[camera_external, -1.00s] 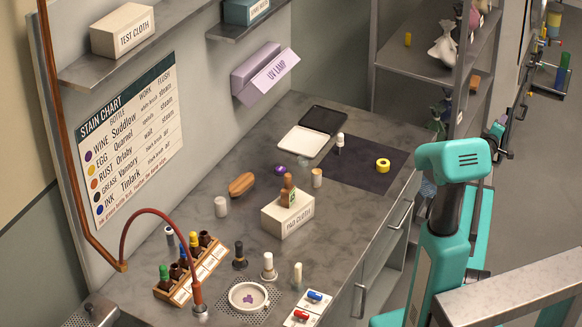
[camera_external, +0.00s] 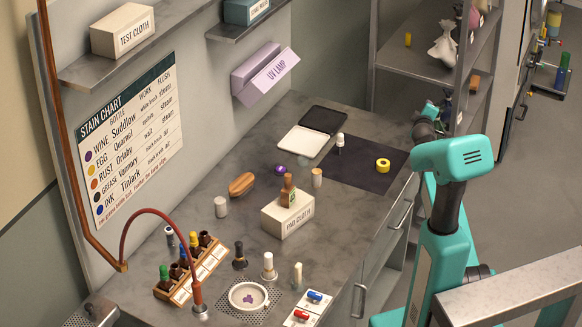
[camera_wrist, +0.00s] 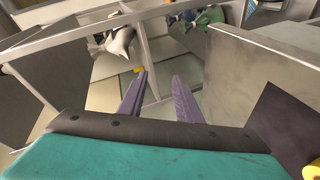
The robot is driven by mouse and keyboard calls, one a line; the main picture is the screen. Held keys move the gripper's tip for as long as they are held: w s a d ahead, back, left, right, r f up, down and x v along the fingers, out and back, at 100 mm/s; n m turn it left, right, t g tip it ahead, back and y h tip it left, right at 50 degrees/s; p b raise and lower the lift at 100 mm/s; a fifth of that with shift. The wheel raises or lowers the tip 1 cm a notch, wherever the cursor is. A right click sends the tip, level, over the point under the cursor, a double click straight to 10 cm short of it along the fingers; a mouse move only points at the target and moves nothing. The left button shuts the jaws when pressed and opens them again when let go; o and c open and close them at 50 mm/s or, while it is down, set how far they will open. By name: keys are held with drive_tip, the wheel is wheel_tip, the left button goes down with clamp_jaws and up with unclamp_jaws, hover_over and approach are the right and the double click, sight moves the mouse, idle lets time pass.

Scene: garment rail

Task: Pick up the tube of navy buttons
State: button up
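My gripper (camera_wrist: 160,76) shows in the wrist view as two purple fingers standing apart, with nothing between them. It points toward the grey shelf rack, past the counter's edge. In the external view its fingers cannot be made out; my arm reaches toward the rack. I cannot clearly pick out the tube of navy buttons. A tube with a blue lower part (camera_external: 562,76) stands on a small ledge at the far right of the external view, but its contents are too small to tell. It is well away from my gripper.
The shelf rack (camera_external: 415,64) holds a pale sack (camera_external: 444,45) and a small yellow item (camera_external: 408,40). The counter holds bottles, a box and a dark mat (camera_external: 345,171) with a yellow roll (camera_external: 383,165). A metal rail (camera_external: 515,290) crosses the lower right.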

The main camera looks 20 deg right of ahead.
sight(170, 237)
drive_tip(key=s+a+r+n+g+y, duration=0.2)
drive_tip(key=a+n+y, duration=0.5)
drive_tip(key=a, duration=3.1)
drive_tip(key=s+a+r+n+g+y, duration=0.1)
drive_tip(key=s+a+y, duration=0.35)
drive_tip(key=a, duration=0.55)
drive_tip(key=s+a+r+n+y, duration=0.1)
drive_tip(key=s+a+y, duration=0.2)
drive_tip(key=s+a, duration=0.45)
drive_tip(key=s+a+f+m+g+y+b, duration=0.1)
drive_tip(key=s+a+f+y, duration=0.1)
drive_tip(key=a, duration=0.5)
drive_tip(key=s+a+f+g+y+b, duration=0.1)
drive_tip(key=s+a+f+g, duration=0.1)
drive_tip(key=s+a+f, duration=0.2)
drive_tip(key=s+a+f+m+g+y+b, duration=0.1)
drive_tip(key=s+a, duration=0.5)
drive_tip(key=a, duration=0.6)
drive_tip(key=shift+s+a+f+m+g+y, duration=0.15)
drive_tip(key=shift+f+g+y, duration=0.25)
drive_tip(key=shift+f, duration=0.25)
drive_tip(key=shift+s+f+m+g+y, duration=0.15)
drive_tip(key=shift+f+g+y, duration=0.15)
drive_tip(key=shift+f+y, duration=0.25)
